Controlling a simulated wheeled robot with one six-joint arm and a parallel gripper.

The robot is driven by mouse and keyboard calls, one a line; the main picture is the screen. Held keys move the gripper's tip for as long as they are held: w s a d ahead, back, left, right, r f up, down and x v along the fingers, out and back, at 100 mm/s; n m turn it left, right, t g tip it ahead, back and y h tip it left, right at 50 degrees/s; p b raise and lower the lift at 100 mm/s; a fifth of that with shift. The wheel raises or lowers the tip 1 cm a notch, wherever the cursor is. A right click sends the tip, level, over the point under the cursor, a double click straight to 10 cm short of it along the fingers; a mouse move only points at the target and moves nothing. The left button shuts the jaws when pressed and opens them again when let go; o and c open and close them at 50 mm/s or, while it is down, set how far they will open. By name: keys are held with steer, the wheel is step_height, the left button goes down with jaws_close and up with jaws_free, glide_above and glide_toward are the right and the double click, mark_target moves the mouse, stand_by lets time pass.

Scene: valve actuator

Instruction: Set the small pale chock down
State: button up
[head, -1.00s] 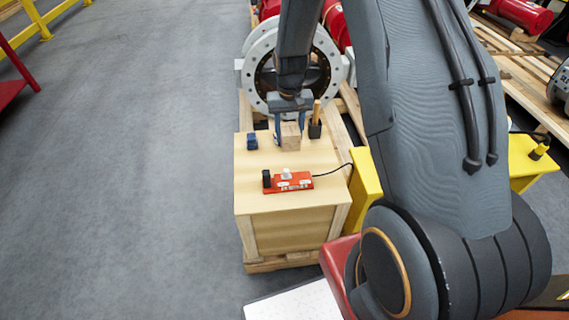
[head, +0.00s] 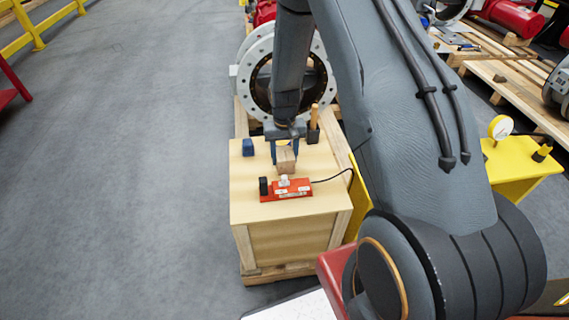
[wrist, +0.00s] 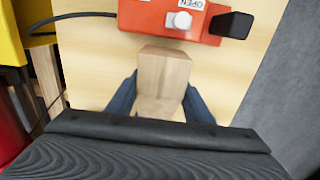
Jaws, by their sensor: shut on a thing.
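The small pale chock (head: 286,161) is a light wooden block. It is between the two blue fingers of my gripper (head: 285,152), which is shut on it, over the crate top (head: 245,205). In the wrist view the chock (wrist: 162,72) shows its grained faces between the fingers of my gripper (wrist: 160,103). Its far end is close to the red control box. I cannot tell whether its underside touches the crate top.
The red control box (head: 293,189) has a white knob, a black part and a cable. A dark blue block (head: 248,147) lies at left, and a wooden-handled tool (head: 314,125) stands behind. A large flanged valve (head: 257,78) is beyond. The crate's front left is clear.

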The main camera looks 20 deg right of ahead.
steer(key=shift+f, duration=1.65)
steer(key=shift+f, duration=0.15)
steer(key=o, duration=1.2)
